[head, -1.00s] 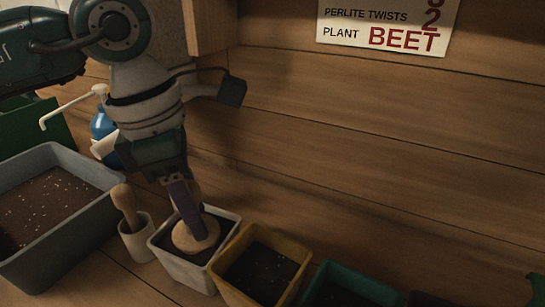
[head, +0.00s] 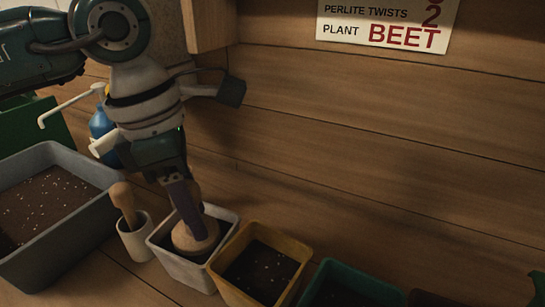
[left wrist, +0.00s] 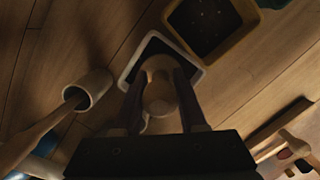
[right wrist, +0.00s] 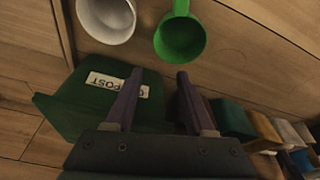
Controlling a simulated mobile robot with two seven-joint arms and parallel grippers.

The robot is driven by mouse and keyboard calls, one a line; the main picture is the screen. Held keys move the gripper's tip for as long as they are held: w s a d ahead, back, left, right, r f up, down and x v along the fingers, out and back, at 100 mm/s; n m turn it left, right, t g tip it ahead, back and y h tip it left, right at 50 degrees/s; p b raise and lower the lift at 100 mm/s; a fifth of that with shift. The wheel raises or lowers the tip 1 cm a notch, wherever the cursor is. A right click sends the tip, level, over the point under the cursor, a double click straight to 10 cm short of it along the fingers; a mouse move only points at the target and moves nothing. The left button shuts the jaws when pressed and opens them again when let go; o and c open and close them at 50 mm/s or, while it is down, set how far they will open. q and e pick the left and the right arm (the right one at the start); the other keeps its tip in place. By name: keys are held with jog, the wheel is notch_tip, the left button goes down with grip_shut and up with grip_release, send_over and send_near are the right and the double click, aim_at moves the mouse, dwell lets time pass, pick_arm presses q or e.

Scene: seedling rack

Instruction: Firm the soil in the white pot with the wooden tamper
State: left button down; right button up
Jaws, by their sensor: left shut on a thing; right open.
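The wooden tamper (head: 196,238) has a round pale head and stands inside the white pot (head: 180,268). My left gripper (head: 188,212) is shut on the tamper's handle, above the pot. The tamper's head covers most of the dark soil, with a strip showing beside it; whether it presses on the soil is hard to tell. In the left wrist view the tamper (left wrist: 160,92) sits between the fingers, over the white pot (left wrist: 128,72). My right gripper (right wrist: 156,82) is open and empty in the right wrist view.
Left of the pot stand a white cup (head: 137,243) holding a wooden-handled tool and a grey soil tub (head: 88,222). A yellow pot (head: 232,290) and a green pot (head: 340,273) stand to the right. The right wrist view shows a green compost box (right wrist: 70,108) and a green scoop (right wrist: 180,38).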

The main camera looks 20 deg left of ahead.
pick_arm(q)
jog(key=shift+r+p, duration=3.6)
jog(key=shift+r, duration=1.1)
pick_arm(e)
notch_tip(320, 180, up, 7)
